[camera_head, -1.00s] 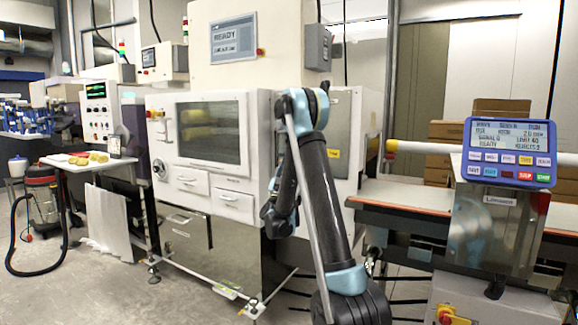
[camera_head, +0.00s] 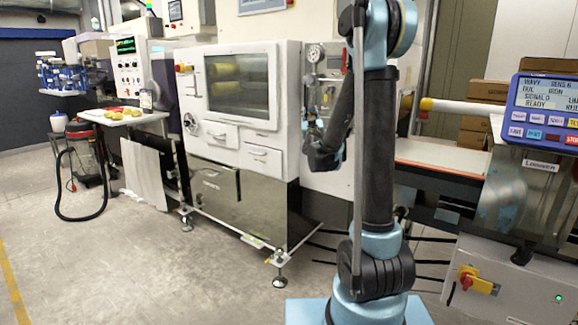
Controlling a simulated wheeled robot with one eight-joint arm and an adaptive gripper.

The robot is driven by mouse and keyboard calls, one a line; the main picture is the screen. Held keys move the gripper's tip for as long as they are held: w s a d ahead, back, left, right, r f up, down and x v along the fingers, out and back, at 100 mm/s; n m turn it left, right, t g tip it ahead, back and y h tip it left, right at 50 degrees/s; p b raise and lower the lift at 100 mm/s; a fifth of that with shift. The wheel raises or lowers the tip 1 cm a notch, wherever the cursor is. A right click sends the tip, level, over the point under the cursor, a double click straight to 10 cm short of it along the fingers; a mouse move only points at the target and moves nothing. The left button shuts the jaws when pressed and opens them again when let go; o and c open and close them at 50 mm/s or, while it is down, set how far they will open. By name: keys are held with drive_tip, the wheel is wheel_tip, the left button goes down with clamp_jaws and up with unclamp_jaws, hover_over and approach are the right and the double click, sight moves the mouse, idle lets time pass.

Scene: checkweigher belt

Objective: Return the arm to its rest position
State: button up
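My arm stands upright at the right of centre in the head view, on its light-blue base. A dark upper link rises to a blue joint at the top edge of the picture. The arm's far part is folded down behind this link, and its dark end, with my gripper (camera_head: 322,150), hangs in front of the white machine. The fingers are too small and dark to make out, so I cannot tell whether they are open or shut. I see no object held there.
Behind the arm stands a white machine (camera_head: 287,95) with a window and drawers. At right are the conveyor belt (camera_head: 435,154) and a blue-framed display (camera_head: 545,108). A small table (camera_head: 150,118) with yellow items and a vacuum cleaner (camera_head: 82,150) stand at left. The floor at front left is clear.

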drive_tip(key=s+d+f+g, duration=0.3)
drive_tip(key=s+f+g, duration=0.3)
drive_tip(key=s, duration=1)
drive_tip(key=s+d+f+m+g, duration=0.1)
drive_tip(key=s+d+f+g, duration=0.2)
drive_tip(key=s+f+g, duration=0.4)
drive_tip(key=s+d+f+g, duration=0.3)
drive_tip(key=s+f, duration=1)
drive_tip(key=s, duration=1.3)
drive_tip(key=g, duration=0.3)
drive_tip(key=shift+s+d+f+m+g, duration=0.25)
drive_tip(key=shift+s+f+m+g, duration=0.05)
drive_tip(key=shift+s+f+m, duration=0.1)
